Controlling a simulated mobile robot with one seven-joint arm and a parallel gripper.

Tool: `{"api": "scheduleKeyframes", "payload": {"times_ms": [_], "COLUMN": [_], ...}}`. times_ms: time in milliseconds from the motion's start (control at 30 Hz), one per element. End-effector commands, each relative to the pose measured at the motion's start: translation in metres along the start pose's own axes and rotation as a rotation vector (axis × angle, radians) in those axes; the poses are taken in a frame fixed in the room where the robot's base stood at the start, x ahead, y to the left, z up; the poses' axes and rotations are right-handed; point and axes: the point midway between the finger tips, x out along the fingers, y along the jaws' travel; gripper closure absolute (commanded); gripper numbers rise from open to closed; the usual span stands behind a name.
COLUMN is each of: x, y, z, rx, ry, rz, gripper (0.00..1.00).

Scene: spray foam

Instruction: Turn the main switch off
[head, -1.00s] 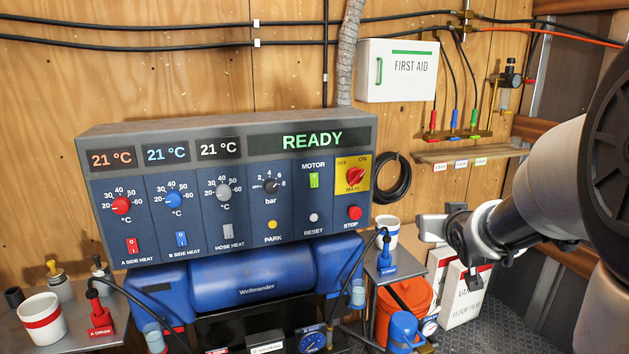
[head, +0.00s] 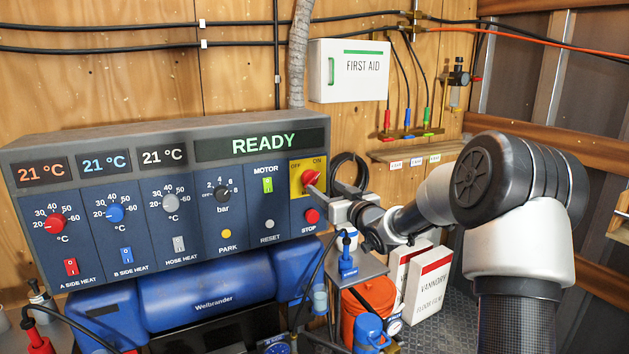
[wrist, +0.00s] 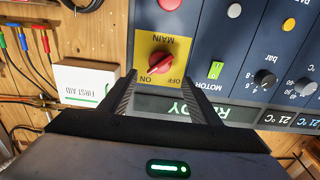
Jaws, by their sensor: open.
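The main switch (head: 310,177) is a red rotary knob on a yellow plate (head: 295,182) at the panel's upper right corner. The wrist view shows the knob (wrist: 161,62) upside down, its bar slanting toward ON, with OFF at the other side. My gripper (head: 324,184) is in front of the panel's right end, close to the knob. It is open and empty. In the wrist view its fingertips (wrist: 159,79) lie on either side of the knob's line, with the knob framed just past them. I cannot tell whether either finger touches it.
The red STOP button (head: 311,216) is right below the switch. A black cable coil (head: 348,158) hangs on the wall behind my gripper. The first aid box (head: 349,71) is above.

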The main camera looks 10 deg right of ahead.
Motion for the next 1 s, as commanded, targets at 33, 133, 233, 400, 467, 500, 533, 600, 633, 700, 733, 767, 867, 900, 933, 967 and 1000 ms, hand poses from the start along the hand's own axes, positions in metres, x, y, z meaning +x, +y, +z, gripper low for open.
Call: {"api": "scheduleKeyframes", "payload": {"times_ms": [33,133,233,400,467,500,533,600,633,700,733,767,867,900,933,967,1000], "x": [0.012,0.033,0.051,0.072,0.076,0.079,0.080,0.081,0.081,0.081,0.081,0.081,0.081,0.081,0.081,0.081,0.081], "y": [0.000,0.000,0.000,0.000,0.000,0.000,0.000,0.000,0.000,0.000,0.000,0.000,0.000,0.000,0.000,0.000,0.000], "z": [0.000,0.000,0.000,0.000,0.001,0.000,0.000,0.000,0.000,0.000,0.000,0.000,0.000,0.000,0.000,0.000,0.000], "rx": [0.001,0.001,0.000,0.000,-0.001,-0.001,-0.001,-0.001,-0.001,-0.001,-0.001,-0.001,-0.001,-0.001,-0.001,-0.001,-0.001], "ry": [0.001,0.000,0.000,-0.001,-0.002,-0.001,-0.001,-0.001,-0.001,-0.001,-0.001,-0.001,-0.001,-0.001,-0.001,-0.001,-0.001], "rz": [-0.001,-0.001,0.000,0.000,0.000,0.000,0.000,0.000,0.000,0.000,0.000,0.001,0.001,0.001,0.001,0.001,0.001], "gripper": [0.43,0.43,0.43,0.43,0.43,0.43,0.43,0.43,0.43,0.43,0.43,0.43,0.50,0.57,0.62,0.67,0.73]}}
